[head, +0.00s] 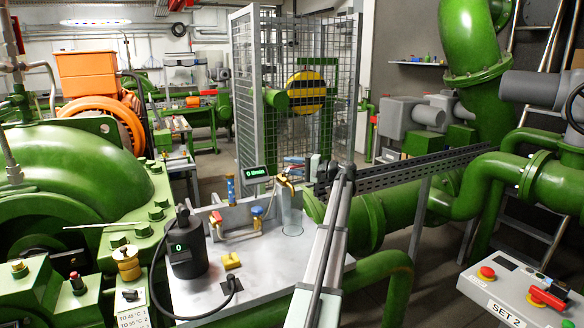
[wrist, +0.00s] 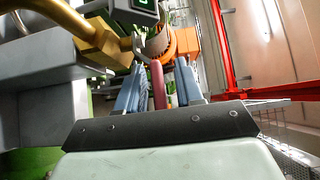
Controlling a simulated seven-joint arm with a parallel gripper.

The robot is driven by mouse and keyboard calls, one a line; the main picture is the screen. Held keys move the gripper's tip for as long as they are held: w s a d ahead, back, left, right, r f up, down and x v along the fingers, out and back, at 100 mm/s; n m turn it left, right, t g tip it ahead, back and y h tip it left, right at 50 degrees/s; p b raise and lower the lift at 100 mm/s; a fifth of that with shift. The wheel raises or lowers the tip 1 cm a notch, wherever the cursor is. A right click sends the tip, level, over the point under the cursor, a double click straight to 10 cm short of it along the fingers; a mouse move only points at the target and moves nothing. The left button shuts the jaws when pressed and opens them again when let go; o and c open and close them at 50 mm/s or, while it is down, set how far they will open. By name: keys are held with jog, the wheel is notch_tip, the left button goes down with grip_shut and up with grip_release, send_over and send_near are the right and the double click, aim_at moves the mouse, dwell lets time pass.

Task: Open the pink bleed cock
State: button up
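The pink bleed cock's handle (wrist: 158,86) shows in the wrist view as a dull pink-red lever below a grey ring-shaped part at the brass pipe (wrist: 92,32). My gripper (wrist: 158,92) has its two blue-grey fingers on either side of the lever, with a visible gap on each side. It is open, and the lever stands between the fingers, apart from both. In the head view, the brass spout (head: 286,180) sits above a clear cylinder (head: 291,212), and my gripper (head: 296,161) is just behind it, small and partly hidden. The pink handle is not clear there.
A metal bench (head: 205,295) holds a black canister (head: 186,245) with a display and cable, a yellow block (head: 231,261) and a small blue-knobbed valve (head: 257,215). A display box (head: 256,172) stands close left of the spout. A dark slotted rail (head: 400,168) runs right of my gripper.

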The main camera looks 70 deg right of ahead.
aim_at(294, 168)
jog(key=shift+c, duration=0.2)
grip_shut()
jog(key=shift+s+a, duration=0.1)
dwell(0.4)
jog(key=m+h, duration=0.1)
jog(key=h, duration=0.1)
jog(key=a+m+h, duration=0.1)
jog(key=h, duration=0.1)
jog(key=s+m+g+h, duration=0.1)
jog(key=m+h, duration=0.1)
jog(key=shift+a, duration=0.15)
jog(key=m+g+h, duration=0.1)
jog(key=h, duration=0.1)
jog(key=m+g+h, duration=0.1)
jog(key=m+h, duration=0.1)
jog(key=s+a+m+g+h, duration=0.1)
jog(key=h, duration=0.1)
jog(key=shift+m+g, duration=0.3)
jog(key=shift+g, duration=0.1)
jog(key=shift+m+g+h, duration=0.3)
jog(key=shift+h, duration=0.2)
jog(key=shift+o, duration=0.2)
grip_release()
